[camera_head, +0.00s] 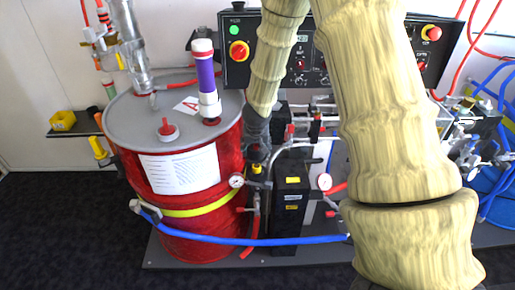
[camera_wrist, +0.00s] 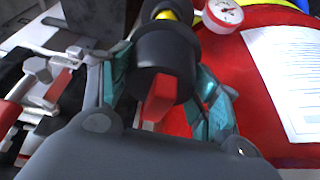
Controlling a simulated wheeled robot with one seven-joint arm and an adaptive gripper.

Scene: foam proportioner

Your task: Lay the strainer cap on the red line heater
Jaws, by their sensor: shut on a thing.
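My gripper (camera_wrist: 165,85) is shut on a black round piece, apparently the strainer cap (camera_wrist: 168,48), with a teal finger pad on each side. A red piece shows between the fingers at the cap's near end. A yellow part lies just beyond the cap; I cannot tell whether the two touch. In the head view my gripper (camera_head: 257,152) points down between the red drum and a tall black box with a yellow label, apparently the red line heater (camera_head: 290,205). The heater's top is partly behind pipes. The cap is hard to make out in the head view.
The red drum (camera_head: 180,240) stands close on the left, with a purple-banded pump (camera_head: 206,80) on its lid. Pressure gauges (camera_head: 324,181) and pipes crowd around the heater. A blue hose (camera_head: 230,241) crosses in front. The control panel (camera_head: 300,60) is behind my arm.

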